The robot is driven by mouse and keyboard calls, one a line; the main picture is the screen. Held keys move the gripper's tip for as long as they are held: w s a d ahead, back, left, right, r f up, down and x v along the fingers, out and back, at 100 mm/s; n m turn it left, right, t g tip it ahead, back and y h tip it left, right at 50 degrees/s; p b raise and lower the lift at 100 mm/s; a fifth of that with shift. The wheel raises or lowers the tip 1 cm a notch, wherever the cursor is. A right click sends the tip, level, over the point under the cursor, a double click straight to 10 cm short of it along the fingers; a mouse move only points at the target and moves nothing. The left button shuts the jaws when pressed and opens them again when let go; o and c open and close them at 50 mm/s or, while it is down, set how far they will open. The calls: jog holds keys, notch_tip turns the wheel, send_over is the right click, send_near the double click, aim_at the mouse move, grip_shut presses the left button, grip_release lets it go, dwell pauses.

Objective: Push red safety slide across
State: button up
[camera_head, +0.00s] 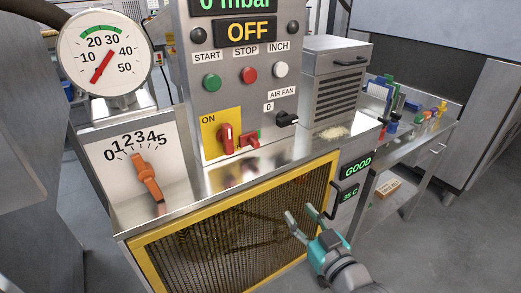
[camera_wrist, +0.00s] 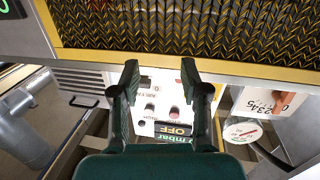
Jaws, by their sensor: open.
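A red slide piece (camera_head: 249,139) sits at the lower right of a yellow plate (camera_head: 209,122) marked ON, low on the control panel's front. I cannot clearly make out the red slide there.
The yellow-framed mesh guard (camera_head: 235,230) fills the machine's lower front. A steel ledge (camera_head: 230,178) runs below the panel. An orange lever (camera_head: 148,178) and a gauge (camera_head: 104,53) stand at left. A black AIR FAN knob (camera_head: 287,119) is right of the slide.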

aim_at(257, 146)
jog(key=w+a+r+n+y, duration=0.3)
jog(key=a+r+n, duration=0.1)
jog(key=r, duration=0.7)
jog(key=shift+g, duration=0.4)
jog(key=x, duration=1.1)
jog(key=shift+a, duration=0.2)
grip_shut()
